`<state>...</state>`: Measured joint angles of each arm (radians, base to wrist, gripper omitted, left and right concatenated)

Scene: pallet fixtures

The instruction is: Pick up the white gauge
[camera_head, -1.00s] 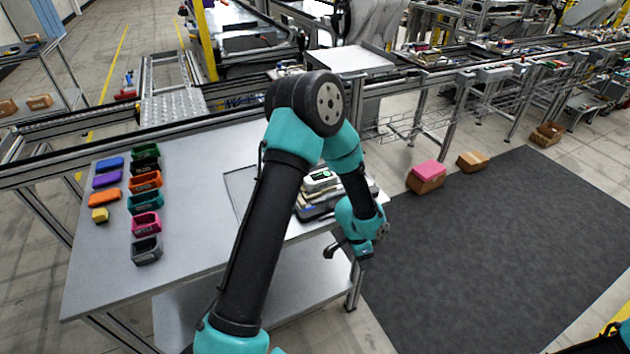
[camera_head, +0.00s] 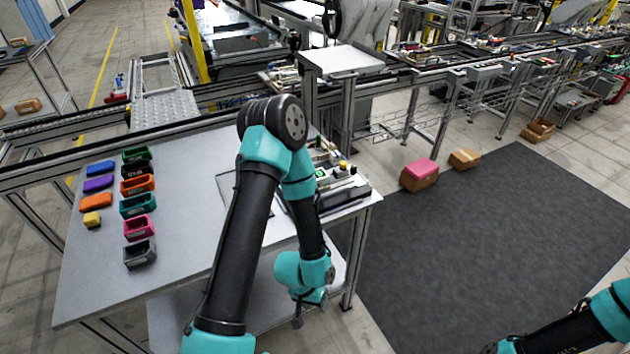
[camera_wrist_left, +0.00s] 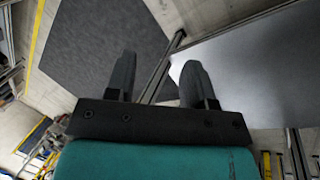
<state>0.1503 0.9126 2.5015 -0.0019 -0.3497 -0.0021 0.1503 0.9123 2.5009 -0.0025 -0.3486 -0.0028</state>
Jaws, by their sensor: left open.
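The white gauge (camera_head: 320,173) appears to be the small pale device with a green display on the pallet fixture (camera_head: 345,195), at the right end of the table. My left arm hides part of that area. My left gripper (camera_head: 298,317) hangs below and in front of the table's right front edge, apart from the gauge. In the left wrist view its two dark fingers (camera_wrist_left: 157,75) are spread with nothing between them. The gauge does not show in that view. My right arm enters at the lower right; its gripper is out of frame.
Several coloured bins (camera_head: 138,204) and blocks (camera_head: 97,184) stand on the table's left side. The table's middle (camera_head: 190,230) is clear. A dark mat (camera_head: 490,240) covers the floor to the right, with a pink-topped box (camera_head: 420,174) at its edge.

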